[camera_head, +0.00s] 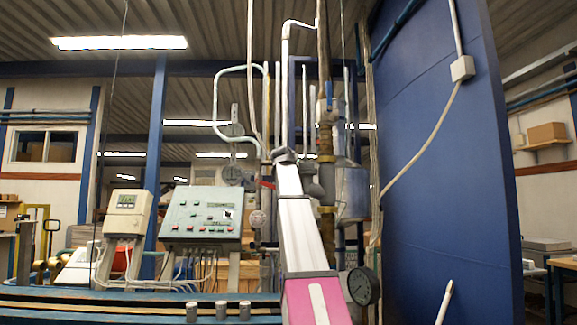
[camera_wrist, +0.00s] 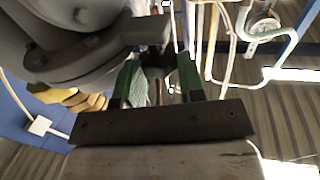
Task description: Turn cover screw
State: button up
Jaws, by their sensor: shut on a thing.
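In the wrist view my gripper (camera_wrist: 158,78) has two green-padded fingers on either side of a dark, narrow part, which seems to be the cover screw (camera_wrist: 157,62); its outline is hard to make out. The fingers are shut on it. A large dark grey rounded body (camera_wrist: 75,35) fills the upper left, close to the fingers, with the dark part at its edge. In the head view my white and pink arm reaches up to the pipework; its far end (camera_head: 284,156) is there, but the fingers and the screw cannot be made out.
Vertical pipes (camera_head: 325,120) and a grey tank (camera_head: 352,192) stand around and behind my arm. A round gauge (camera_head: 363,285) is at its lower right. A control panel (camera_head: 201,215) and a beige box (camera_head: 128,213) stand left. A blue wall panel (camera_head: 440,170) closes off the right.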

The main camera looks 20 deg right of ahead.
jog(key=shift+s+d+n+t+y, duration=0.15)
jog(key=shift+n+t+y, duration=0.25)
jog(key=shift+n+y, duration=0.45)
jog(key=shift+y, duration=0.65)
jog(key=o, duration=0.9)
